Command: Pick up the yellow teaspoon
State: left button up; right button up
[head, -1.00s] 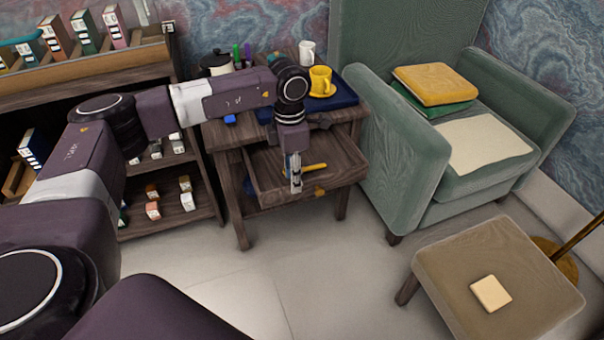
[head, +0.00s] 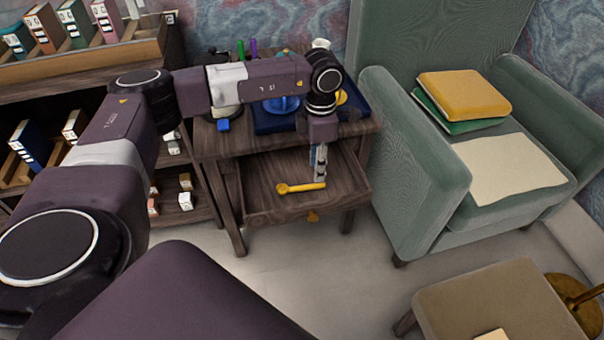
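The yellow teaspoon (head: 298,187) shows at the open wooden drawer (head: 262,205) of the small side table, its bowl to the left and its handle to the right. My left gripper (head: 320,178) points down at the right end of the handle. The fingers look narrow and close together from this side, so I cannot tell whether they are open or shut, or whether they touch the spoon. My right gripper is not in view.
The table top holds a blue tray (head: 268,124), a blue item (head: 281,104) and a small blue block (head: 223,125); my arm partly hides them. A yellow mug (head: 341,97) shows behind my wrist. A green armchair (head: 415,165) stands close on the right.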

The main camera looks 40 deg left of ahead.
aim_at(319, 184)
pick_arm(q)
jog(key=f, duration=0.2)
jog(key=f+b, duration=0.1)
jog(key=f, duration=0.3)
jog(key=shift+w+d, duration=0.2)
jog(key=shift+d, duration=0.15)
jog(key=shift+r, duration=0.1)
grip_shut()
